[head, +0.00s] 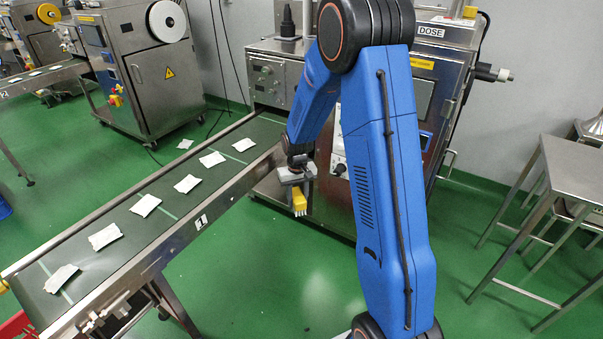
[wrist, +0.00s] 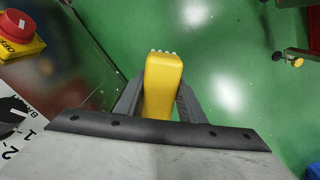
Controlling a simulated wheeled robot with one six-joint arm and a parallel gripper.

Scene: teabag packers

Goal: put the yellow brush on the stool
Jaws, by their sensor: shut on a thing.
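The yellow brush (head: 299,200) is held by my gripper (head: 298,186) in the head view, above the green floor and to the right of the conveyor. Its pale bristles point down. In the wrist view the yellow brush (wrist: 162,85) sits between the two dark fingers of my gripper (wrist: 160,100), which are shut on it. A metal stool (head: 575,172) with a flat steel top stands at the right edge of the head view, well apart from my gripper. Part of it is cut off by the frame edge.
A conveyor (head: 165,205) with several white teabag packets runs along the left. A steel machine marked DOSE (head: 440,60) stands behind my arm, and another machine (head: 145,75) stands at the back left. Green floor (head: 455,225) is clear between my arm and the stool.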

